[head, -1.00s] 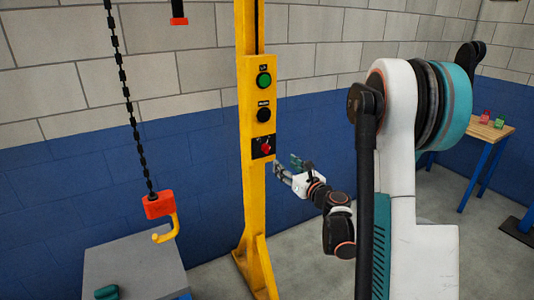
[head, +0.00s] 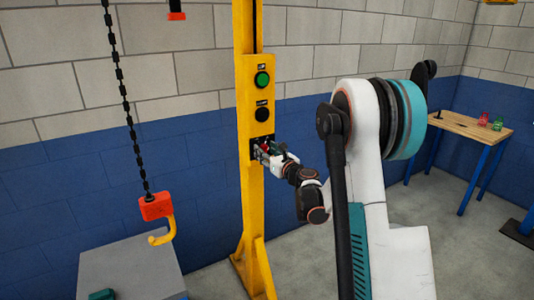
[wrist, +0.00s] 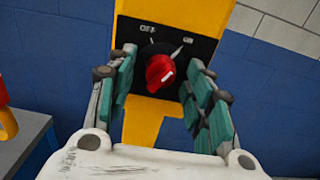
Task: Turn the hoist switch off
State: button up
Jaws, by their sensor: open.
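The hoist switch is a red rotary knob (wrist: 160,72) on a black plate (wrist: 178,42) with an OFF label at its upper left and another label at upper right, too small to read surely. A white mark on the knob points up and right. The plate sits low on the yellow post (head: 254,190). My gripper (wrist: 158,85) is open, with one teal-padded finger on each side of the knob. I cannot tell whether either finger touches it. In the head view my gripper (head: 264,154) is at the plate and hides most of the knob.
Above the switch are a green button (head: 262,80) and a black button (head: 262,115). A chain with a red and yellow hook (head: 157,208) hangs left of the post, over a grey-topped block (head: 150,262). A wooden table (head: 462,125) stands at the right.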

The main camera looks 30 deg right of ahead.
jog(key=c, duration=1)
jog(key=shift+c, duration=0.2)
jog(key=shift+n, duration=0.3)
jog(key=n, duration=0.5)
jog(key=shift+n+b, duration=0.3)
jog(key=n, duration=0.5)
jog(key=shift+n, duration=0.3)
